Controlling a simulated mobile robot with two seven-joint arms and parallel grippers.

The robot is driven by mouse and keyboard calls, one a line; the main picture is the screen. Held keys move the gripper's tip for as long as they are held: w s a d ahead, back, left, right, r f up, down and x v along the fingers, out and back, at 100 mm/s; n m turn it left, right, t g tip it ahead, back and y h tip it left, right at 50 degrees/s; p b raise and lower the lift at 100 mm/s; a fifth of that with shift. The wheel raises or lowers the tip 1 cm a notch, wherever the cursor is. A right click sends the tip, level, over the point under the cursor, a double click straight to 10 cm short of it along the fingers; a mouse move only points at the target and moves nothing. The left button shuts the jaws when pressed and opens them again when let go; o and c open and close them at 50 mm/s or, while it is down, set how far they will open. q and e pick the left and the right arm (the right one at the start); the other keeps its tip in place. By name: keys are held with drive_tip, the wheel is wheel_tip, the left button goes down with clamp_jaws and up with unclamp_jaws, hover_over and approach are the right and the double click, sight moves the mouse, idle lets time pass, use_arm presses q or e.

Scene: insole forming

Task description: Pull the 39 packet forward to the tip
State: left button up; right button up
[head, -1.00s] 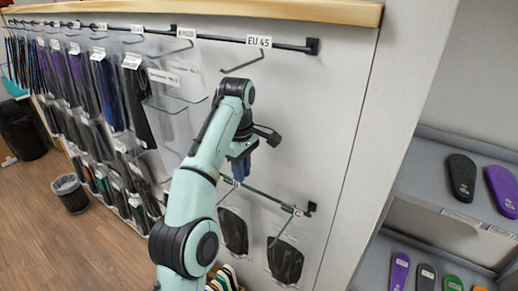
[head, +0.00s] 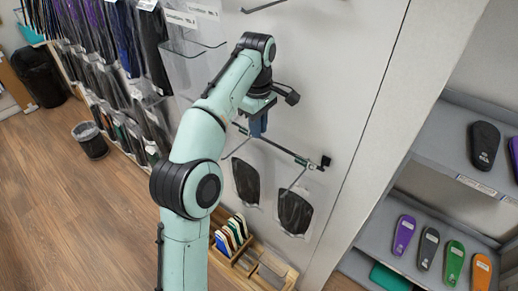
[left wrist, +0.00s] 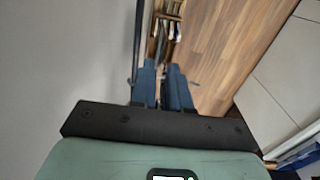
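Two dark insole packets in clear sleeves hang from wire hooks on the lower wall rail in the head view: a left one (head: 246,182) and a right one (head: 295,213). I cannot read a 39 on either. My left gripper (head: 257,128), with blue fingers, points down just above the lower rail, above the left packet. In the left wrist view the two fingers (left wrist: 160,88) stand apart with a narrow gap and no packet visibly between them. My right gripper is not in view.
Many packets (head: 150,45) hang along the wall at left. A wooden box (head: 240,250) of coloured insoles stands below the rail. Grey shelves (head: 455,140) with insoles are at right. A small bin (head: 92,142) stands on the open wooden floor.

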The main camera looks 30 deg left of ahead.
sight(259, 158)
use_arm(q)
wheel_tip(259, 158, down, 10)
drive_tip(key=shift+w+f, duration=0.1)
drive_tip(key=shift+w, duration=0.05)
idle(0.3)
clamp_jaws()
